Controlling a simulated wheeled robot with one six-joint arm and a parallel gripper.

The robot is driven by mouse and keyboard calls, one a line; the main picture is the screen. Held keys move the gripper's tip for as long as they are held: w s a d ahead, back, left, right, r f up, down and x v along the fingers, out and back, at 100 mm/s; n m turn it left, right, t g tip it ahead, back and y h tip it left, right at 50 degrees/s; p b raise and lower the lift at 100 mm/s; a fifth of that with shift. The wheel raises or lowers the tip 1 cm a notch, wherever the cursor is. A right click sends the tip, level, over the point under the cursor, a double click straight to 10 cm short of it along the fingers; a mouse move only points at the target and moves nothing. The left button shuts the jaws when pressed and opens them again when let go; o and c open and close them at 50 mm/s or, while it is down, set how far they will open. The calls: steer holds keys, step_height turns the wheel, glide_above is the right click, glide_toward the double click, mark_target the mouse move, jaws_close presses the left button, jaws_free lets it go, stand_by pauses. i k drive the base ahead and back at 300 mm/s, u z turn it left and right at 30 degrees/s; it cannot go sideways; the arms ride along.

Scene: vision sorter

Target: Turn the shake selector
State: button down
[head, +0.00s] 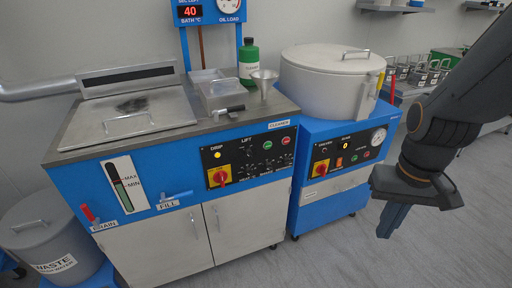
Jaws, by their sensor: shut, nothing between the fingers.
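The control panel (250,155) on the front of the blue left machine carries a lit yellow lamp marked DRIP, a small black knob (249,152) under the word LIFT, several small dark controls and a red rotary switch on yellow (219,176). The lettering under the small controls is too small to read, so I cannot tell which one is the shake selector.
The right machine has a large lidded drum (322,82) and its own panel (345,156). A green cleaner bottle (249,62) and a funnel (265,82) stand on the left machine. A waste bin (50,235) is at lower left. Grey floor (300,262) is clear in front.

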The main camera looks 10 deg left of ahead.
mark_target(268, 166)
steer(key=u, duration=1.85)
steer(key=k, duration=0.95)
steer(key=z, duration=1.3)
steer(key=i, duration=0.5)
steer(key=u, duration=0.05)
